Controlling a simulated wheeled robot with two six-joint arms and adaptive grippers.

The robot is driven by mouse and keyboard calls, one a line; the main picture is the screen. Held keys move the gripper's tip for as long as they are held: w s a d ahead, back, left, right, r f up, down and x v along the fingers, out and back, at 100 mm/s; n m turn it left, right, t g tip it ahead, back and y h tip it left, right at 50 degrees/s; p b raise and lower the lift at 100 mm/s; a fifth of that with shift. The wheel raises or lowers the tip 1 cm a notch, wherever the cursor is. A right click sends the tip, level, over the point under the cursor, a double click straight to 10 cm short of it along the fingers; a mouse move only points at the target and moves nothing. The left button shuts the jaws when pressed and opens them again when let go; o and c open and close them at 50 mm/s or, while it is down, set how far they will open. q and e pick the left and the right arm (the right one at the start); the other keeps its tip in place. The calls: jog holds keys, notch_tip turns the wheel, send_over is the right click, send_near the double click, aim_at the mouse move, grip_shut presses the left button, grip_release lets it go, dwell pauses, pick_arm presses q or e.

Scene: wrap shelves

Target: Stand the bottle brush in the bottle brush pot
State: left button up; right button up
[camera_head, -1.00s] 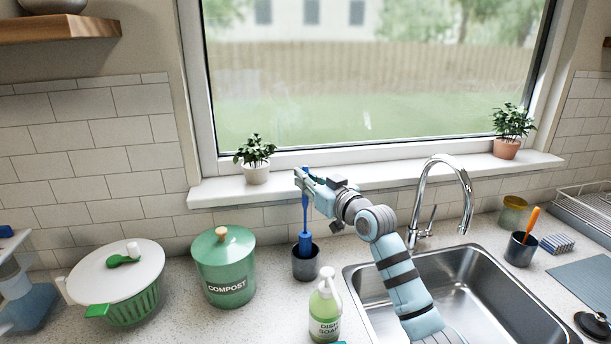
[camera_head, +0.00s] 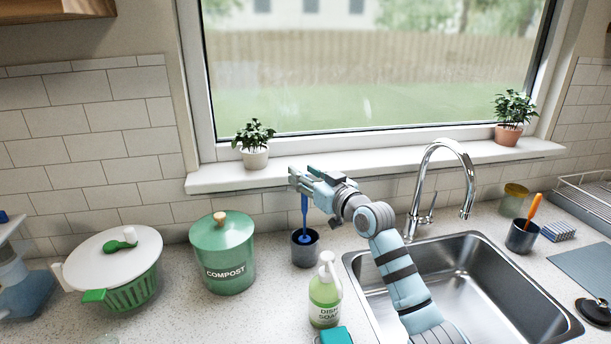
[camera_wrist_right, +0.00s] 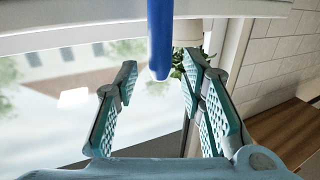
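The blue bottle brush (camera_head: 304,207) stands nearly upright with its lower end inside the dark grey bottle brush pot (camera_head: 306,255) on the counter, left of the sink. My right gripper (camera_head: 296,180) is at the top of the brush, above the pot. In the right wrist view its fingers (camera_wrist_right: 155,100) are spread apart, and the blue handle (camera_wrist_right: 160,40) shows between them without either finger touching it. The handle's top is partly hidden behind the gripper in the head view. My left gripper is in neither view.
A green soap bottle (camera_head: 325,295) stands in front of the pot, close to it. The green compost bin (camera_head: 222,262) is to its left and the steel sink (camera_head: 455,285) to its right. The window sill (camera_head: 400,165) with two potted plants runs behind.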

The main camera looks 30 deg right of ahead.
jog(key=s+d, duration=0.1)
jog(key=s, duration=1.1)
jog(key=shift+d, duration=0.3)
jog(key=shift+w, duration=0.1)
